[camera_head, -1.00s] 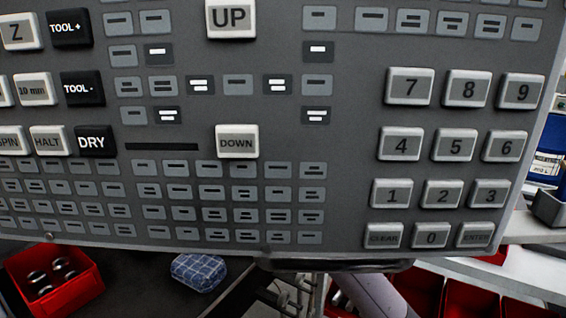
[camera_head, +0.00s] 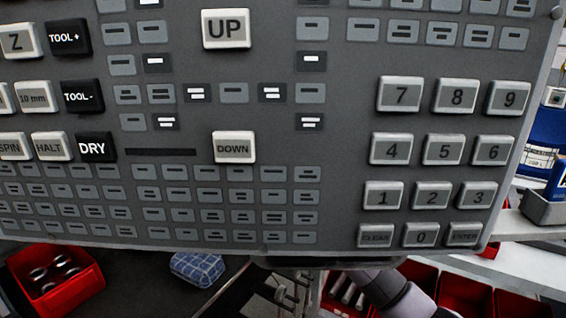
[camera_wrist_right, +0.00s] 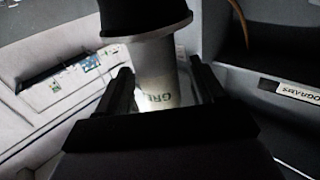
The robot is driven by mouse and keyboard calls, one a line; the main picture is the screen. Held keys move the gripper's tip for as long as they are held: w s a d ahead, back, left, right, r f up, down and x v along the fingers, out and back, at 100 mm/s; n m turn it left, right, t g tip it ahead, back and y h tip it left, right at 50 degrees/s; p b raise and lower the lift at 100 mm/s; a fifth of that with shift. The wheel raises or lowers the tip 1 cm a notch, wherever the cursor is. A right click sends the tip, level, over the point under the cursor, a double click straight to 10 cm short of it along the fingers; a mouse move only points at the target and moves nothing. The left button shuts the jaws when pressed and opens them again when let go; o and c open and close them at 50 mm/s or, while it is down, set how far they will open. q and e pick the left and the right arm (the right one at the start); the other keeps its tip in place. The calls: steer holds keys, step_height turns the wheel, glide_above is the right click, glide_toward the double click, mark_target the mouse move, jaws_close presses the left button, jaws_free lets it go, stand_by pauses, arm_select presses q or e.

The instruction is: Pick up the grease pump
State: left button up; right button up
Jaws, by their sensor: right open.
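My right gripper (camera_wrist_right: 160,72) is open, with one dark finger on each side of the pale cylinder. I cannot tell whether either finger touches it. The gripper's dark body hides the lower end of the pump. In the head view neither the pump nor my grippers show; a large control panel fills most of that view.
The grey control panel (camera_head: 270,125) blocks the view ahead. Below it are a red bin (camera_head: 75,292) with metal parts and a blue checked cloth (camera_head: 198,269). More red bins (camera_head: 465,295) stand at lower right. A label plate reading "OGRAMS" (camera_wrist_right: 298,93) is right of the gripper.

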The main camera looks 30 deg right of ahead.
steer(key=c, duration=1)
steer(key=shift+r, duration=0.1)
steer(key=shift+c, duration=0.6)
